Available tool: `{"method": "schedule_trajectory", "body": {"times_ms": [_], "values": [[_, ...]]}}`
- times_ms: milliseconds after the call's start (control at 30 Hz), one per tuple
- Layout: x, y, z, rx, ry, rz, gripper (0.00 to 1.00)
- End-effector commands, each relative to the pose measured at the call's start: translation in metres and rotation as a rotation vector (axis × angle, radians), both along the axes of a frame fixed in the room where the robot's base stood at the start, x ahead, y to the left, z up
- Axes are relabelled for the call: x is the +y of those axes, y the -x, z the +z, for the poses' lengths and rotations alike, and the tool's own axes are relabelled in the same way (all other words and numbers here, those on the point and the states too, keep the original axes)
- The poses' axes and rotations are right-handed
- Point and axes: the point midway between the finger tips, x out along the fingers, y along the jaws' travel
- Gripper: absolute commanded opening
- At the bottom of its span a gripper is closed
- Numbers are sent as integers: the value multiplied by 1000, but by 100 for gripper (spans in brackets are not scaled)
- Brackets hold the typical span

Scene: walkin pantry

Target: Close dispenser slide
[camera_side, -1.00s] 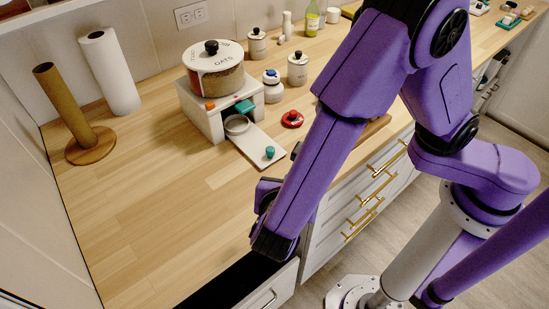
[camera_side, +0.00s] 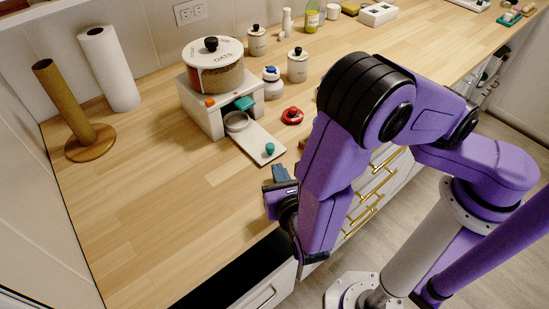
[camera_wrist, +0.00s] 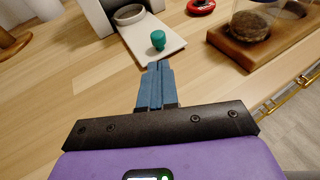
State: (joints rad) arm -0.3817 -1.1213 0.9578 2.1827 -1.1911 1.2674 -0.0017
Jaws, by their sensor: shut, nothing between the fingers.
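The oats dispenser (camera_side: 215,90) stands on the counter, a clear drum with a white lid on a white base (camera_side: 202,110). Its white slide (camera_side: 257,144) is drawn out toward the counter's front edge, with a green knob (camera_side: 270,148) at its outer end and a round cup (camera_side: 236,122) at its inner end. My gripper (camera_side: 279,170) is shut and empty, just in front of the slide's outer end. In the wrist view, my blue fingers (camera_wrist: 158,66) point at the green knob (camera_wrist: 158,39) and the slide (camera_wrist: 150,34); I cannot tell whether they touch the slide.
A red-topped item (camera_side: 292,116) sits right of the slide. In the wrist view, a glass jar on a wooden stand (camera_wrist: 256,50) is at the right. An open drawer (camera_side: 265,294) is below the front edge. The counter left of the slide is clear.

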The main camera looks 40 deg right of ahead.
Motion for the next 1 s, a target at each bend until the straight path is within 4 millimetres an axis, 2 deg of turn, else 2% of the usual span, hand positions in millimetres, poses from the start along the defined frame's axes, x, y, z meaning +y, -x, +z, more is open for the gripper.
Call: {"method": "schedule_trajectory", "body": {"times_ms": [100,300,767,1000], "values": [[-9,-17,-1,1,-1,-4,0],[-16,-34,-1,0,-2,-3,0],[-18,-39,0,0,-2,-3,0],[-18,-74,-1,1,-2,-6,0]]}}
